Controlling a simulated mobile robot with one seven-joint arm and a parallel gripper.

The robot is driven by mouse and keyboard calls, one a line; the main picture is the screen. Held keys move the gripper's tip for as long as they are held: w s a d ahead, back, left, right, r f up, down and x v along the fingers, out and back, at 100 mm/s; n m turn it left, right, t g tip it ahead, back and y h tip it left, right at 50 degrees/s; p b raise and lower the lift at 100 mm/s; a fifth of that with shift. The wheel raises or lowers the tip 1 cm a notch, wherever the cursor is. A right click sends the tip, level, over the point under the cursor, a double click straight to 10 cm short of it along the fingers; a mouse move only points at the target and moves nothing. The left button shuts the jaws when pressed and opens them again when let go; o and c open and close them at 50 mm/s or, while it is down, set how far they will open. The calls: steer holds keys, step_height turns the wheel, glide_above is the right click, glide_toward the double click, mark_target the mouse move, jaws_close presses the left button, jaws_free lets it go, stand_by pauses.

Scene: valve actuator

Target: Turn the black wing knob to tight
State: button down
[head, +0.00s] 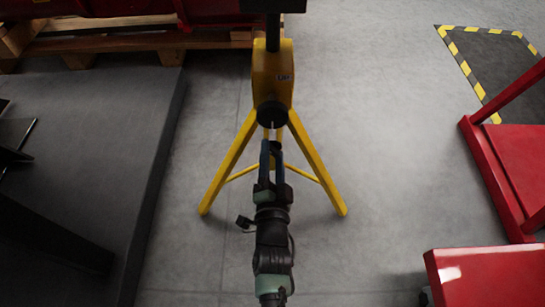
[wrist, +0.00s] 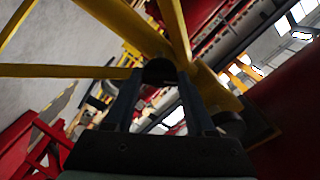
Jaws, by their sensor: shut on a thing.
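A yellow valve body (head: 272,72) stands on a yellow tripod stand (head: 229,164). A dark round cap (head: 272,114) is on the front of the body; a dark disc (wrist: 230,124) shows at the right of my fingers in the wrist view. My gripper (head: 272,147) reaches up from below the cap, its two blue-grey fingers shut on a small black part, which I take as the black wing knob (wrist: 159,70). The fingers hide much of the knob, so its wings and turn angle cannot be made out. No tight marking is legible.
A dark platform (head: 120,125) is at the left. Red frames (head: 495,160) and a red box (head: 490,275) are at the right. A wooden pallet (head: 130,42) lies behind. Grey floor around the tripod is clear.

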steer(key=m+b, duration=0.1)
steer(key=m, duration=0.4)
steer(key=shift+m+b, duration=0.3)
steer(key=shift+b, duration=0.1)
stand_by(0.3)
steer(key=shift+c, duration=1.2)
jaws_free()
steer(key=shift+s, duration=0.15)
steer(key=s+p, duration=0.5)
steer(key=s, duration=0.7)
steer(key=shift+s, duration=0.4)
